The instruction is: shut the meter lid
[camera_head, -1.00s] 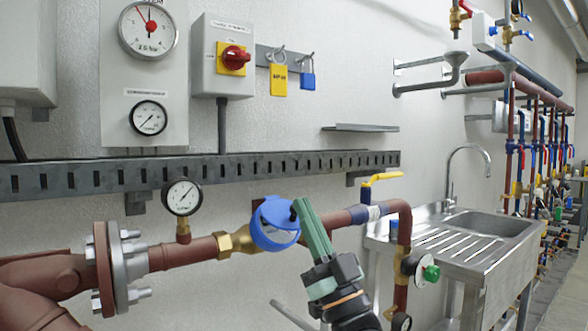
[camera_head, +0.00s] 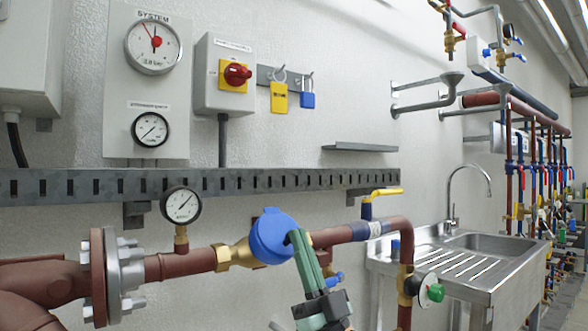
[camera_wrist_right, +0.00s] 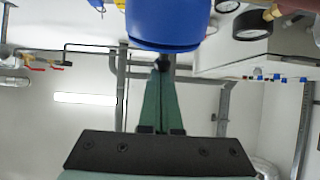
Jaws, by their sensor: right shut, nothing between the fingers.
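The water meter with its round blue lid (camera_head: 273,236) sits on the brown pipe in the middle of the head view. The lid lies over the meter's face, and no dial shows. Whether it is fully seated, I cannot tell. My right gripper (camera_head: 297,238) comes up from below, its green fingers shut and empty, with the tips at the lid's right edge. In the right wrist view the blue meter (camera_wrist_right: 168,22) is just beyond the shut fingertips (camera_wrist_right: 160,68). Whether they touch it is unclear. My left gripper is not in view.
A pressure gauge (camera_head: 181,205) stands on the pipe left of the meter. A yellow-handled valve (camera_head: 380,194) is to the right. A slotted grey rail (camera_head: 230,182) runs along the wall above. A steel sink (camera_head: 480,262) stands at the right.

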